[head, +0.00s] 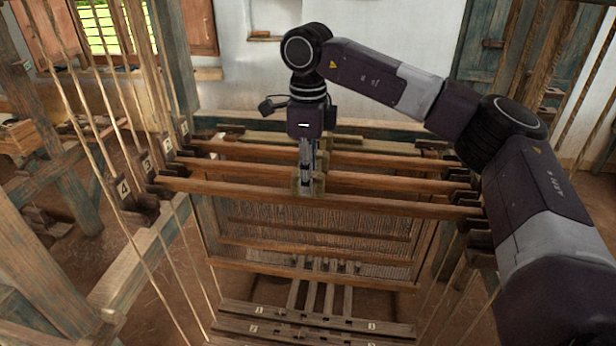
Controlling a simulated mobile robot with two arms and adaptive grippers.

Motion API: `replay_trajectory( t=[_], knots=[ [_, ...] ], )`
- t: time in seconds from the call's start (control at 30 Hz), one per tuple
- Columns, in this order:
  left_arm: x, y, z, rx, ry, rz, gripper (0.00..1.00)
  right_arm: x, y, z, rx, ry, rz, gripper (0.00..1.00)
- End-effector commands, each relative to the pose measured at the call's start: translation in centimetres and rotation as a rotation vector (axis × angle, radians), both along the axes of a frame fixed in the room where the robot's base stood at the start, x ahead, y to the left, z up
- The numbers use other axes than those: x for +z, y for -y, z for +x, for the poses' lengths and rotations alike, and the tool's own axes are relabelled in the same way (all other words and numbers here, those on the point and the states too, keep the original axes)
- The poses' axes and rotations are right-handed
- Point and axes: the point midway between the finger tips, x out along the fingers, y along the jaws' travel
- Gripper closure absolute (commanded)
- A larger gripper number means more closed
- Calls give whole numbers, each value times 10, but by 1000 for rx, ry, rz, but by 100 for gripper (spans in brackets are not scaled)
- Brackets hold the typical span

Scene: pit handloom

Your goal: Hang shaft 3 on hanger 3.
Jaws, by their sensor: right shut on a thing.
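Shaft 3 appears to be the nearest long wooden bar (400,205), running across the loom with thin heddles below it. My right gripper (306,184) comes down from above, shut on a fitting at the middle of this bar; the fingers partly hide it. My left gripper is not in view.
Two similar bars, the middle one (400,182) and the far one (380,160), lie close behind. A block with plate 4 (123,187) is nearer me and holds no bar. Slanting cords hang at left and right. Treadles (315,325) lie below.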

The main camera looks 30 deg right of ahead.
Motion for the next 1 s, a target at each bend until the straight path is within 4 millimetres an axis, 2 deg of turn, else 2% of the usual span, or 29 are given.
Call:
replay_trajectory(
  t=[0.1,0.13,0.3,0.57,0.67,0.77,1.0],
  knots=[
    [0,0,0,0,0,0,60,1,0,0,0,2,1,100],
    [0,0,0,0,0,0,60,1,0,0,0,2,1,78],
    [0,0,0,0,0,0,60,1,0,0,0,1,0,59],
    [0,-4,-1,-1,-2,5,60,0,0,0,0,-1,-1,59],
    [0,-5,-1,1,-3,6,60,5,0,0,0,1,0,59],
    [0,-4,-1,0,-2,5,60,18,-1,1,0,3,1,59],
    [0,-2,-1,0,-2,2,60,71,-1,1,-1,5,1,59]
  ],
)
